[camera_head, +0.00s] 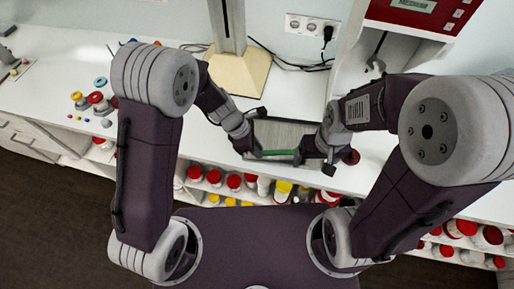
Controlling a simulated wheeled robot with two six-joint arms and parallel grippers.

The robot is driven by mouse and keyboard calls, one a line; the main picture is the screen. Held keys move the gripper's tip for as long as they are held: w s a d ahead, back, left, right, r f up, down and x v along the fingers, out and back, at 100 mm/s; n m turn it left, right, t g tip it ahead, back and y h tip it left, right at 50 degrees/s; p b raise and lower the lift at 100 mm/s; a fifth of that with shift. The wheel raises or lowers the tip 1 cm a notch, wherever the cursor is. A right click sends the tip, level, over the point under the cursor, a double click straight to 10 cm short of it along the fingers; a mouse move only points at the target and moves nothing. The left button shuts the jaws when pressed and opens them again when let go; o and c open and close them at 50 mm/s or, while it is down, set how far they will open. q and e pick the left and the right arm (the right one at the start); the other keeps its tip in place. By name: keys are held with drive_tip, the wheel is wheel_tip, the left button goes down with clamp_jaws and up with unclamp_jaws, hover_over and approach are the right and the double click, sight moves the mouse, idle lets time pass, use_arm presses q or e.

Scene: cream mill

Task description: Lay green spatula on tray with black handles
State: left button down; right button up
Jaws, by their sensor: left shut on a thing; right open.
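The green spatula (278,153) lies level across the near part of the grey tray (285,133), at or just above it; I cannot tell whether it touches. A black handle (256,112) shows at the tray's upper left. My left gripper (257,153) is shut on the spatula's left end. My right gripper (318,157) is open at the tray's right side, near the spatula's right end. My grippers partly hide the tray's left and right sides.
The white counter (180,150) carries small coloured items and a red-topped jar (97,99) on the left. A beige stand (238,75) is behind the tray. A red machine (415,12) is at the upper right. Shelves of red-lidded jars (234,181) are below the counter.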

use_arm(q)
drive_tip(key=shift+f, duration=0.35)
drive_tip(key=shift+f+b, duration=0.15)
drive_tip(key=shift+b, duration=0.15)
drive_tip(key=shift+f, duration=0.3)
drive_tip(key=c, duration=1.3)
unclamp_jaws()
drive_tip(key=shift+r, duration=0.1)
drive_tip(key=p+v, duration=0.1)
drive_tip(key=v, duration=0.8)
